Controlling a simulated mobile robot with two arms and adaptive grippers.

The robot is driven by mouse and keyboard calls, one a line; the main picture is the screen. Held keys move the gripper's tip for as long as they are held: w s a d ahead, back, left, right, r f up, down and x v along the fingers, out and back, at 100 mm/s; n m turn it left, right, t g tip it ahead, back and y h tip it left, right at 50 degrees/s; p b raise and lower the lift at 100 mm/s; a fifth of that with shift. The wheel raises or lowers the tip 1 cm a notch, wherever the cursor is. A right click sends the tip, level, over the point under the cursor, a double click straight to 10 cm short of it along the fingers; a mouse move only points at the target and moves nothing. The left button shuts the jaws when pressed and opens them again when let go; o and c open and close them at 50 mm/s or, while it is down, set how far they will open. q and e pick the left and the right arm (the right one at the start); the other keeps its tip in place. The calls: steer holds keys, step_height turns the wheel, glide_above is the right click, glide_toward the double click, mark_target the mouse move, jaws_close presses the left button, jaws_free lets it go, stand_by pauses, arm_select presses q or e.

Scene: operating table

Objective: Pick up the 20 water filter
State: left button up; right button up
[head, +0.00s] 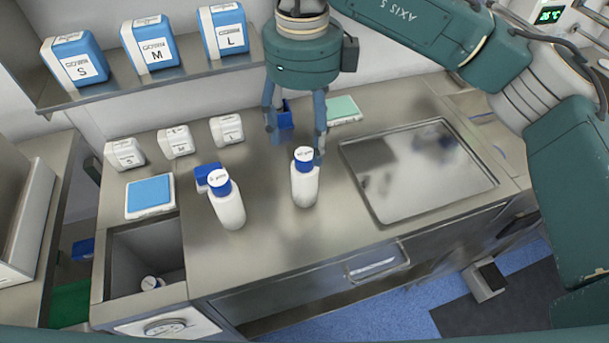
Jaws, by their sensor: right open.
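Two white bottle-shaped filters with blue caps and white top labels stand upright on the steel counter. The left filter (229,209) has a label that seems to read 5 µm. The right filter (304,187) has a label too small to read surely; it may be the 20 water filter. My right gripper (296,149) points down at the right filter's cap, fingers spread and empty. One finger shows just right of the cap, the other to its left and farther back. I cannot tell whether a finger touches it. My left gripper is out of view.
A blue box (207,177) stands behind the left filter, and another blue item (285,119) behind my fingers. White boxes (174,142) line the back left. A steel tray (417,201) lies right; an open bin (117,270) is front left. Counter between is clear.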

mark_target(304, 153)
step_height(304, 153, down, 3)
steer(key=shift+r, duration=0.1)
steer(key=shift+f+p, duration=0.35)
steer(key=shift+p, duration=0.2)
step_height(304, 153, down, 4)
steer(key=shift+d+r+p, duration=0.1)
steer(key=shift+r+p, duration=0.15)
steer(key=shift+p, duration=0.55)
steer(key=shift+f, duration=0.5)
jaws_close()
